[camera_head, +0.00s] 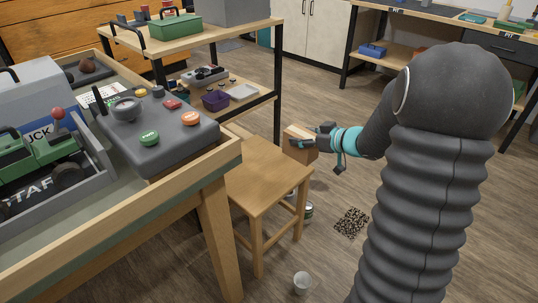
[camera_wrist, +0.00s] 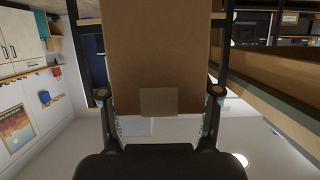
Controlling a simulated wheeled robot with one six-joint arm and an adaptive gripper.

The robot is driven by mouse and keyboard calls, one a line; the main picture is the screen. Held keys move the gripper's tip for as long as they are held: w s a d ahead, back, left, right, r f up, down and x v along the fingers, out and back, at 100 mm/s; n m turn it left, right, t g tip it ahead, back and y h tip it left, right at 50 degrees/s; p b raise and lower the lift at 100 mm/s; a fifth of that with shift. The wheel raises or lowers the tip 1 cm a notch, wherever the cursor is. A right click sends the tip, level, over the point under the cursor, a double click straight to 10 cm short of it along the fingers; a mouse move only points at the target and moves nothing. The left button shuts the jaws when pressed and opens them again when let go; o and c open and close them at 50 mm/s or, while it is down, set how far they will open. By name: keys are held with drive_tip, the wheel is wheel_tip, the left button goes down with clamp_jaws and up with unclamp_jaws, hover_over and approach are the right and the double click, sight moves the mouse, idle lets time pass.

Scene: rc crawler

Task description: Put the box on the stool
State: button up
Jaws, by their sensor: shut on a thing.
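The brown cardboard box (camera_head: 299,146) is held at the end of my arm in the head view, by the far right corner of the stool. The box (camera_wrist: 155,60) fills the upper middle of the wrist view, with a lighter patch on its face. My gripper (camera_head: 312,143) is shut on the box; its two fingers (camera_wrist: 158,115) press on the box's sides in the wrist view. The wooden stool (camera_head: 266,185) has a bare seat. I cannot tell whether the box touches the stool or how far above the seat it is.
A wooden table (camera_head: 226,158) with a grey control panel (camera_head: 160,125) and a green crawler (camera_head: 45,150) stands left of the stool. A shelf cart (camera_head: 245,40) is behind. A cup (camera_head: 303,282) and a dark speckled patch (camera_head: 351,222) are on the floor.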

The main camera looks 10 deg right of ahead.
drive_tip(key=shift+w+a+f+b, duration=0.35)
drive_tip(key=shift+w+a+f, duration=0.75)
drive_tip(key=shift+f, duration=0.45)
drive_tip(key=shift+w+a+f+b, duration=0.3)
drive_tip(key=shift+w+a+f, duration=0.75)
drive_tip(key=shift+f, duration=0.55)
drive_tip(key=shift+w+a+f+b, duration=0.35)
drive_tip(key=shift+w+a+f, duration=0.6)
drive_tip(key=shift+a+f, duration=0.45)
drive_tip(key=shift+d+f, duration=0.15)
drive_tip(key=shift+f, duration=0.2)
drive_tip(key=o, duration=1.3)
drive_tip(key=shift+r, duration=0.15)
